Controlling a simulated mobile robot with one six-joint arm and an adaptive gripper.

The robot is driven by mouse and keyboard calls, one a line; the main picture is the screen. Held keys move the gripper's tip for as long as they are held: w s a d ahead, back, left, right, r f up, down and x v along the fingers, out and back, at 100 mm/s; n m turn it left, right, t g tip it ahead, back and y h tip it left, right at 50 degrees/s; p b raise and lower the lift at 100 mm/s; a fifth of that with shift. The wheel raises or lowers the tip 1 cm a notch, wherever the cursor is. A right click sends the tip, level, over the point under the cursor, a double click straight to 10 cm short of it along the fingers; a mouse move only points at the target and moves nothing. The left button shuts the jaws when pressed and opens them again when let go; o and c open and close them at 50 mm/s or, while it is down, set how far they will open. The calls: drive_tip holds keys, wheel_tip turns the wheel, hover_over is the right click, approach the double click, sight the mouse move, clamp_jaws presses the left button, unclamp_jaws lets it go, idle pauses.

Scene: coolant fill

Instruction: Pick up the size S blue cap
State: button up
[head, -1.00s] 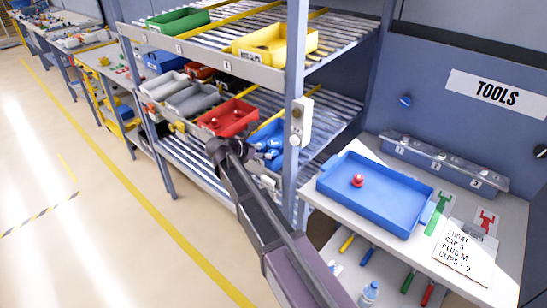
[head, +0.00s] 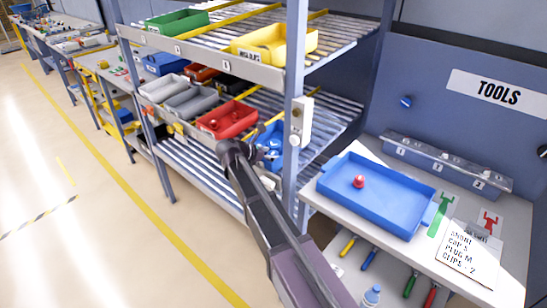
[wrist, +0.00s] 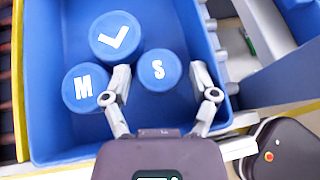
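The size S blue cap (wrist: 157,70) is round, with a white S on top. In the wrist view it lies in a blue bin (wrist: 52,142), between the tips of my gripper (wrist: 161,80). My gripper is open, one finger on each side of the cap; I cannot tell whether either touches it. An M cap (wrist: 86,88) lies close by the left finger. A larger blue cap (wrist: 116,36) with a white tilted L-like mark lies just beyond. In the head view the blue bin (head: 262,134) is on the shelf, partly hidden by a post and my arm.
A red bin (head: 228,119) with red pieces stands left of the blue bin. A grey shelf post (head: 293,110) rises just right of it. A blue tray (head: 345,192) holding a red piece (head: 359,182) stands on the right bench, near a written note (head: 470,257).

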drive_tip(key=c, duration=0.6)
drive_tip(key=shift+r, duration=0.2)
wheel_tip(320, 180, up, 10)
drive_tip(key=p, duration=1)
drive_tip(key=shift+f, duration=0.2)
